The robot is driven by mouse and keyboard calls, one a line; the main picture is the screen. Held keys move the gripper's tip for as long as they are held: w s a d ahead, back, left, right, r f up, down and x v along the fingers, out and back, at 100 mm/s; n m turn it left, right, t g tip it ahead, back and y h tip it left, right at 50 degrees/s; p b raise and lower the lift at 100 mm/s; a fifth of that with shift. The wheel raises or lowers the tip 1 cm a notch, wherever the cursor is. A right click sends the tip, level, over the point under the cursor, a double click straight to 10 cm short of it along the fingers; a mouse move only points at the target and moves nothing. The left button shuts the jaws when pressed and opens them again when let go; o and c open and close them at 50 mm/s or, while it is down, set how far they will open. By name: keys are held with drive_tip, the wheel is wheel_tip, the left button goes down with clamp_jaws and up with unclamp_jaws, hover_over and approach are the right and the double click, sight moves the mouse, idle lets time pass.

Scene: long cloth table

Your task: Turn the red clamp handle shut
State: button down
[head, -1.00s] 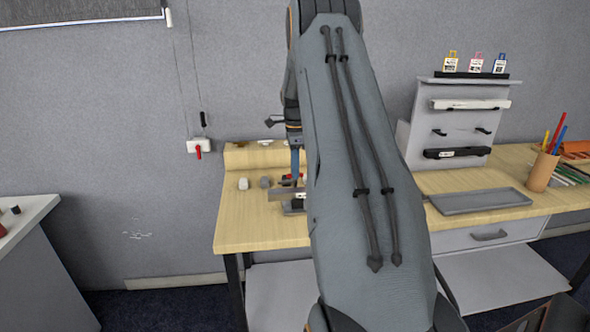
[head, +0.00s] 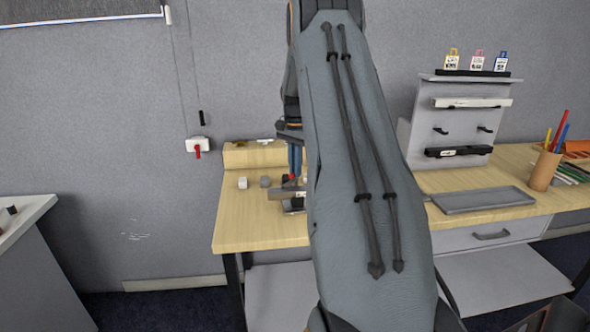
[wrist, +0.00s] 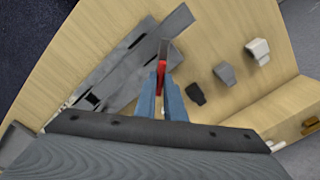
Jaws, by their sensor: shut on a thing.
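The red clamp handle (wrist: 161,68) shows in the wrist view between the tips of my gripper (wrist: 162,86). The two blue-grey fingers are closed on it. A grey metal part (wrist: 165,48) stands just beyond the handle, and grey flat plates (wrist: 120,65) lie beside it to the left. In the head view my gripper (head: 294,168) points down at the clamp (head: 290,195) on the wooden table, with a bit of red at its tips. My own arm hides much of the clamp's right side there.
Two small blocks, one white (head: 243,183) and one grey (head: 265,181), stand left of the clamp. A dark piece (wrist: 195,93) lies close to the right finger in the wrist view. A grey tray (head: 482,200) lies further right. The table's front left is clear.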

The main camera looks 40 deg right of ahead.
drive_tip(key=n, duration=0.4)
drive_tip(key=shift+n, duration=0.3)
drive_tip(key=shift+r+n, duration=0.1)
drive_tip(key=shift+n, duration=2.4)
drive_tip(key=c, duration=1.8)
unclamp_jaws()
drive_tip(key=shift+c, duration=0.2)
drive_tip(key=shift+r+b, duration=1.4)
drive_tip(key=shift+r, duration=2.45)
